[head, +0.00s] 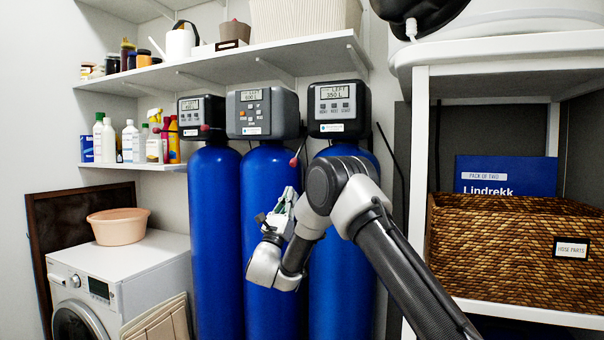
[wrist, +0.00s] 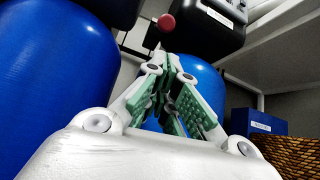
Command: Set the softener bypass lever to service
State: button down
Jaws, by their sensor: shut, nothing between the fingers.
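Three blue filter vessels stand in a row with control heads on top: left (head: 202,117), middle (head: 262,113) and right (head: 339,107). The labels are too small to read, so I cannot tell which is the softener. A dark lever with a red knob (head: 293,162) hangs tilted between the middle and right heads. The knob also shows in the wrist view (wrist: 166,22), beyond the fingertips and left of a dark head. Another red knob (head: 205,127) shows at the left head. My gripper (head: 287,196) is shut and empty, pointing upward in front of the middle vessel, below the knob and apart from it.
A shelf (head: 230,62) runs above the heads. A white rack (head: 420,150) with a wicker basket (head: 510,245) and a blue box (head: 505,175) stands at right. A washing machine (head: 125,280) with a pink basin (head: 118,226) stands at left. Bottles (head: 130,140) fill a small shelf.

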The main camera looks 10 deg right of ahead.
jog(key=shift+a, duration=0.2)
jog(key=x, duration=1)
jog(key=shift+r, duration=0.1)
